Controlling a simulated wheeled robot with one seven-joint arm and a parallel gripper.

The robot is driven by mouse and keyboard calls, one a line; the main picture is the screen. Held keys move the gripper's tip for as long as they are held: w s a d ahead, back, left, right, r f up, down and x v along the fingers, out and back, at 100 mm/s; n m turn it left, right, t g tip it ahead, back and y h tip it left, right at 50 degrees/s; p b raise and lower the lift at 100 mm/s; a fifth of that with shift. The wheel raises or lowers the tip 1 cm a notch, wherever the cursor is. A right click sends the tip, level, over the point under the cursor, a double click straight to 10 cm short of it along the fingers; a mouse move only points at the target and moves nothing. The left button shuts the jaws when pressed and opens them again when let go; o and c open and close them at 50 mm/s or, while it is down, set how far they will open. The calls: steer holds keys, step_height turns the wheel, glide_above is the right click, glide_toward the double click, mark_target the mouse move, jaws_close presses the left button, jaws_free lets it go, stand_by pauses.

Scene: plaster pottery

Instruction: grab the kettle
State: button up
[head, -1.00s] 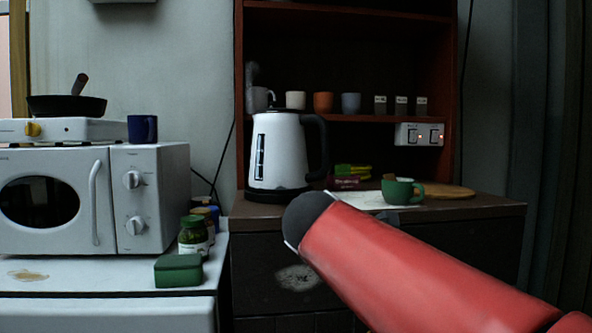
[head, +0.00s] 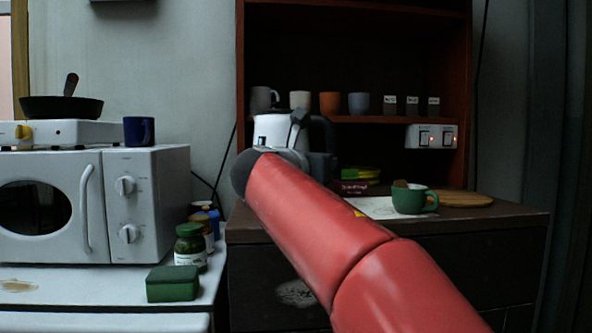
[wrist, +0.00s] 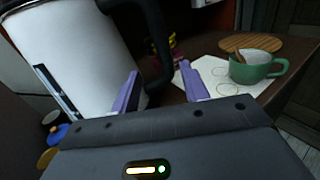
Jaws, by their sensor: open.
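The white kettle (head: 275,131) with a black handle (head: 324,132) stands at the left end of the dark cabinet top. My arm hides its lower part in the head view. In the wrist view the kettle's white body (wrist: 75,55) fills the upper left, and its handle (wrist: 160,45) comes down to its right. My gripper (wrist: 160,70) is open, with its two purple fingers pointing toward the handle. The lower handle shows between the fingers; I see no clear contact. In the head view my arm covers much of the gripper.
A green cup (head: 409,200) stands on white paper (head: 372,208) right of the kettle, near a round wooden board (head: 462,199). Several mugs line the shelf behind. A microwave (head: 60,200), a jar (head: 190,247) and a green box (head: 172,284) are at left.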

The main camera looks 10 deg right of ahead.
steer(key=x, duration=0.2)
steer(key=p+x, duration=0.1)
steer(key=x, duration=0.3)
steer(key=shift+d+r, duration=0.4)
steer(key=shift+w+d+p, duration=0.25)
steer(key=shift+w+p, duration=0.05)
steer(key=shift+w, duration=0.1)
jaws_close()
steer(key=shift+r, duration=0.1)
